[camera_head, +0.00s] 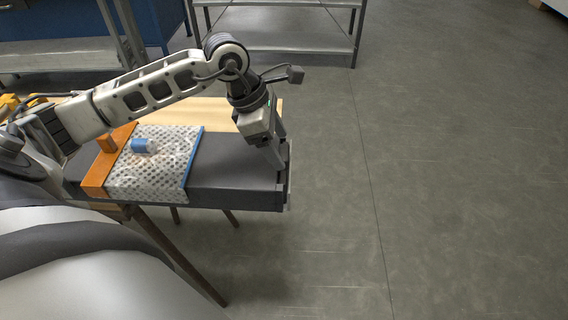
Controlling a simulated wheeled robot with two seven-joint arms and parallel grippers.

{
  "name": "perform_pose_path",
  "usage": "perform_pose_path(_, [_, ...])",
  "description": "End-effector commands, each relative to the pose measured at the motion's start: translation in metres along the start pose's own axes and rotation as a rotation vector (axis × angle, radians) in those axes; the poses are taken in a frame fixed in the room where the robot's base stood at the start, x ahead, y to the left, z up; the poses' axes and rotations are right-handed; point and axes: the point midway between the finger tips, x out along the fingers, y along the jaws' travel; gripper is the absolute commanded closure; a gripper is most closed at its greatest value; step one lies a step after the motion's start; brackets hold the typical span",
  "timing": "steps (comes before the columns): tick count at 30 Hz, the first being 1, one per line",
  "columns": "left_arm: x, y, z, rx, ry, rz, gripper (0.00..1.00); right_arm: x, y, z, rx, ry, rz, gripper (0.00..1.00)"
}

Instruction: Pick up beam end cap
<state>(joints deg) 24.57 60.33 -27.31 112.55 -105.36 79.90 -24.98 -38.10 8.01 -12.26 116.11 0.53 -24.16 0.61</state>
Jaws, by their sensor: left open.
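A dark grey beam (232,178) lies on a table. A thin dark piece at its right end (286,183) looks like the beam end cap; it sits against the beam's end. My left gripper (277,160) points down at that end, with its fingers at the top of the cap. The gripper is open. I cannot tell whether the fingers touch the cap or straddle it. My right gripper is out of view.
A dotted pale sheet (175,180) with a blue edge strip wraps the beam, and a small blue object (144,146) lies on it. An orange bracket (97,178) is at the left. A metal shelf (280,40) stands behind. The floor on the right is clear.

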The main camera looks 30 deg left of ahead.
Motion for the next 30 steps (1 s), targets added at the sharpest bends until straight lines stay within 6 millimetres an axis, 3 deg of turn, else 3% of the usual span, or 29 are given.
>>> perform_pose_path(4, [0.017, 0.000, 0.001, 0.000, -0.001, -0.001, 0.29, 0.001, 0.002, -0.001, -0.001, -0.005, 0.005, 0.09])
perform_pose_path(12, [0.022, 0.000, 0.000, 0.000, 0.000, 0.000, 0.29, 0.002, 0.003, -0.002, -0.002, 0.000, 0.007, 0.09])
perform_pose_path(13, [0.022, 0.000, 0.000, 0.000, 0.000, 0.000, 0.32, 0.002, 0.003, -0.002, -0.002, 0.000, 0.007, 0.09])
perform_pose_path(19, [0.021, 0.000, 0.000, 0.000, 0.000, 0.001, 0.88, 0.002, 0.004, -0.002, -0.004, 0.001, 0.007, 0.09])
perform_pose_path(30, [0.011, 0.001, 0.005, 0.003, -0.003, 0.005, 0.90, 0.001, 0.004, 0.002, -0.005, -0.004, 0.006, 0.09])
